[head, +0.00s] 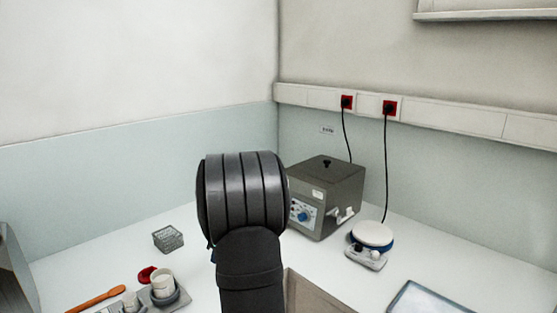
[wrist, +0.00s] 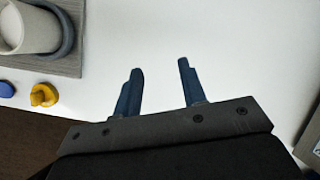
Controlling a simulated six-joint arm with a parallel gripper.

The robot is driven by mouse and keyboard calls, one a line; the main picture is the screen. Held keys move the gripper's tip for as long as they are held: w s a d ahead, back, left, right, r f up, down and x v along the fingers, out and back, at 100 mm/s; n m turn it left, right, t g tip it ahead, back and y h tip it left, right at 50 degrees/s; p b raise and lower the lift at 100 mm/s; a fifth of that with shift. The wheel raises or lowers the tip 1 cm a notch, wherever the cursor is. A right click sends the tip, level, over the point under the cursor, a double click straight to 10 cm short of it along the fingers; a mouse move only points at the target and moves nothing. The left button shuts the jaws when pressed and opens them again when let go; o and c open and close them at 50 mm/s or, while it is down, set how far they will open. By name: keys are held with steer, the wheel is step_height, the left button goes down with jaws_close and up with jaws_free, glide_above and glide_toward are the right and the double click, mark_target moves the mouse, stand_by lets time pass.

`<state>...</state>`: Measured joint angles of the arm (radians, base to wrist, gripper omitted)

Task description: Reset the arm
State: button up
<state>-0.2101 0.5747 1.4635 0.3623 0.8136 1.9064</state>
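My gripper (wrist: 158,88) shows in the wrist view with its two blue fingers apart and nothing between them. It hangs over a bare part of the white bench (wrist: 220,50). In the head view my dark arm stands upright in the middle of the picture, and the gripper is hidden behind it.
A white jar (head: 162,284) in a grey holder, a red lid (head: 147,274), an orange spatula (head: 97,299) and a wire basket (head: 168,238) are at left. A grey machine (head: 328,196) and a round-topped device (head: 372,236) stand behind right. A yellow piece (wrist: 44,95) lies beside the holder.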

steer(key=d+m+t, duration=0.1)
steer(key=d+m, duration=0.1)
steer(key=d, duration=0.2)
steer(key=d+f+m+t, duration=0.1)
steer(key=d+m, duration=0.1)
steer(key=d, duration=0.3)
steer(key=s+d+f+m+t+h, duration=0.1)
steer(key=d, duration=0.4)
steer(key=shift+d+m, duration=0.1)
steer(key=shift+m, duration=0.3)
steer(key=shift+s+d+f+t, duration=0.1)
steer(key=shift+s+d+t, duration=0.1)
steer(key=shift+d+t, duration=0.4)
steer(key=shift+d, duration=0.15)
